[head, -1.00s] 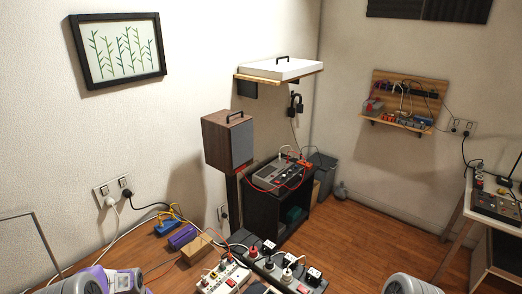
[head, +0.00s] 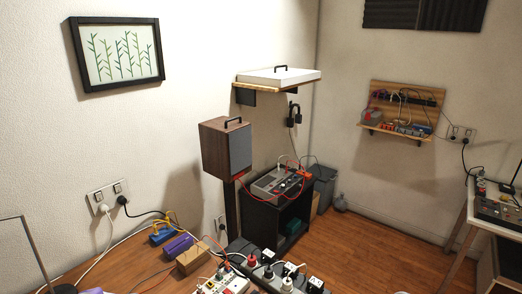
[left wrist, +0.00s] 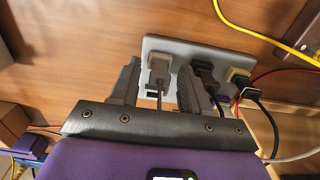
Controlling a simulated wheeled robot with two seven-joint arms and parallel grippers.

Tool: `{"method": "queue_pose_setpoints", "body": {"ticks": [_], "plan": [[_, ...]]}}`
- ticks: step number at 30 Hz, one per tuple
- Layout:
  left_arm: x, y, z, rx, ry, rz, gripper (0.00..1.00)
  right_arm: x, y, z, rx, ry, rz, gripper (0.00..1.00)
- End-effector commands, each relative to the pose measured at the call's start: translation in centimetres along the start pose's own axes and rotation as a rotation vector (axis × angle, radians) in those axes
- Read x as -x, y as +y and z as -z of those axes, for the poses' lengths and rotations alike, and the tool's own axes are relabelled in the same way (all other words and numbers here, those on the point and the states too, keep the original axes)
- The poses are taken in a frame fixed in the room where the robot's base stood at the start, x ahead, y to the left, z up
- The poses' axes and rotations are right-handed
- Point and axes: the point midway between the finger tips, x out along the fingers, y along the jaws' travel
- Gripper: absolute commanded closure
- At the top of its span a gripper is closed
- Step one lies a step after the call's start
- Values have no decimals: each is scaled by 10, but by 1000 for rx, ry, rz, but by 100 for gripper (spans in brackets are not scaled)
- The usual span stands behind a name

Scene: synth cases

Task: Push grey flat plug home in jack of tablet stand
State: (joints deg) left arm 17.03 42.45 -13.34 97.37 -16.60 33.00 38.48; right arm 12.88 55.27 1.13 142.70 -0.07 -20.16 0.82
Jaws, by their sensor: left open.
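In the left wrist view a grey flat plug (left wrist: 159,65) sits at the face of a grey block with sockets (left wrist: 212,52), which looks like the jack side of the tablet stand. Its cable runs down toward the gripper. My left gripper (left wrist: 158,76) is open, with one dark finger on each side of the plug. I cannot tell whether the fingers touch it or how deep it sits. In the head view a thin dark panel (head: 39,255) at the left edge may be the stand. My right gripper is not in view.
Beside the grey plug, a black plug (left wrist: 203,76) and a beige plug (left wrist: 238,75) crowd the same block. Red, black and yellow cables cross nearby. In the head view, power strips (head: 275,278), a purple block (head: 178,245) and a tan block (head: 193,258) occupy the table.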

Motion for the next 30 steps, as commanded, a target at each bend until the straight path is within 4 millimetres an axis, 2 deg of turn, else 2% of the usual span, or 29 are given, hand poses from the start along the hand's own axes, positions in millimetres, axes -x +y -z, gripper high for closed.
{"method": "queue_pose_setpoints", "body": {"ticks": [1, 10, 30], "plan": [[0, 0, 0, 0, 0, 0, 55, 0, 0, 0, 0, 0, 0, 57], [0, 0, 0, -1, 0, 0, 100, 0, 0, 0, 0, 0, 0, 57], [14, 0, 0, -1, 0, 0, 100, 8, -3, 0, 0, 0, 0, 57]]}}
